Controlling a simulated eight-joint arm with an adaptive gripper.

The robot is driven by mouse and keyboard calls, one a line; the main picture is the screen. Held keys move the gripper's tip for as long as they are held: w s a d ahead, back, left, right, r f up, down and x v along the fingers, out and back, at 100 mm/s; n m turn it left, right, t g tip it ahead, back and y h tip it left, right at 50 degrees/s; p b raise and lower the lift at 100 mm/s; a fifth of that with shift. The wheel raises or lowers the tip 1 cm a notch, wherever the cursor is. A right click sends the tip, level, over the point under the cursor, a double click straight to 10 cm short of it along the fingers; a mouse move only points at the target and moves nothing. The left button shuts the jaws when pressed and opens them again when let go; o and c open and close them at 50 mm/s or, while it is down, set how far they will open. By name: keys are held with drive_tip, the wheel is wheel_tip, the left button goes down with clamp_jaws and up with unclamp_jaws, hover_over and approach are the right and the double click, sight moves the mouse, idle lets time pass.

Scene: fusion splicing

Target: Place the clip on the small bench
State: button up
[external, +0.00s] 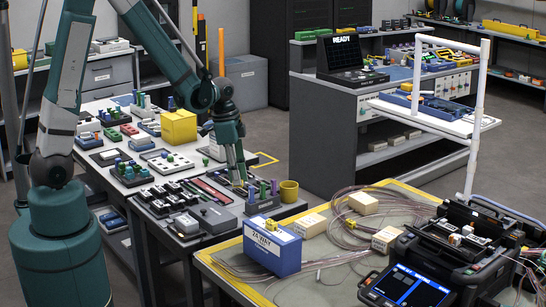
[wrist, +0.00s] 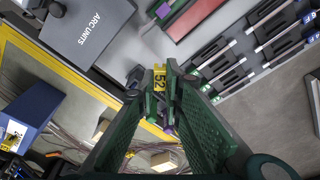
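The clip looks like a small yellow piece marked "52" (wrist: 159,78) between my fingertips in the wrist view. My gripper (wrist: 157,84) has its green fingers narrowed to the tips, and both tips seem to touch the yellow piece. In the external view my gripper (external: 239,184) points down, low over the grey work table, beside a row of coloured upright pieces (external: 262,189). Its contact there is too small to make out. Which surface is the small bench is not certain; a raised white shelf (external: 428,117) with blue tools stands at the right.
A yellow cup (external: 289,191) stands right of my gripper. A blue box (external: 272,247) and a black splicer (external: 440,260) stand on the yellow-edged table with loose fibres.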

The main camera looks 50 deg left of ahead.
sight(239, 207)
drive_tip(key=shift+f, duration=1.65)
drive_tip(key=shift+f+b, duration=0.1)
drive_tip(key=shift+b, duration=0.2)
drive_tip(key=shift+f+b, duration=0.4)
drive_tip(key=shift+f, duration=1.6)
drive_tip(key=shift+f, duration=0.1)
drive_tip(key=shift+o, duration=1.8)
drive_tip(key=shift+r, duration=0.2)
